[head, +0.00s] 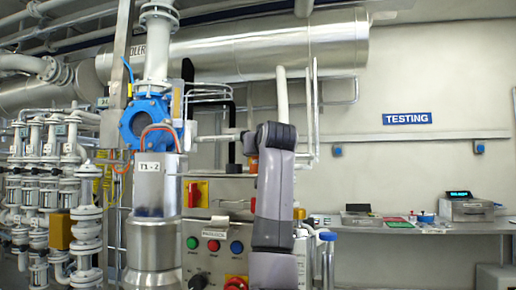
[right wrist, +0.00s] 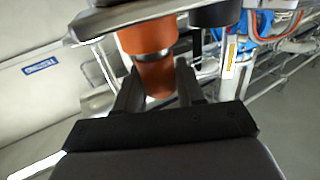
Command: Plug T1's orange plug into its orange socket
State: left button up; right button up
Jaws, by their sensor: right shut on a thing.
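In the right wrist view, my right gripper (right wrist: 157,84) is shut on the orange plug (right wrist: 155,77), which sits between its two dark fingers. A wider orange socket (right wrist: 146,36) is directly beyond the plug, under a grey metal plate (right wrist: 140,15). The two line up closely with a pale ring between them; I cannot tell how deep the plug sits. In the head view, a small orange part (head: 250,140) shows beside my right forearm, which hides most of the gripper. The column labelled T1-2 (head: 149,190) stands left of it. My left gripper is out of view.
A dark cylinder (right wrist: 214,14) hangs beside the orange socket. A blue valve (head: 145,124) and pipes are at left. A bench (head: 420,228) with instruments stands at right, under a TESTING sign (head: 407,118).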

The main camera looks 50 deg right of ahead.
jog(key=shift+f, duration=0.4)
dwell(0.3)
jog(key=o, duration=1.1)
jog(key=shift+o, duration=0.2)
jog(key=b+v, duration=0.2)
jog(key=v, duration=0.4)
jog(key=shift+s+a, duration=0.1)
jog(key=shift+s+a+b, duration=0.3)
jog(key=shift+s, duration=0.05)
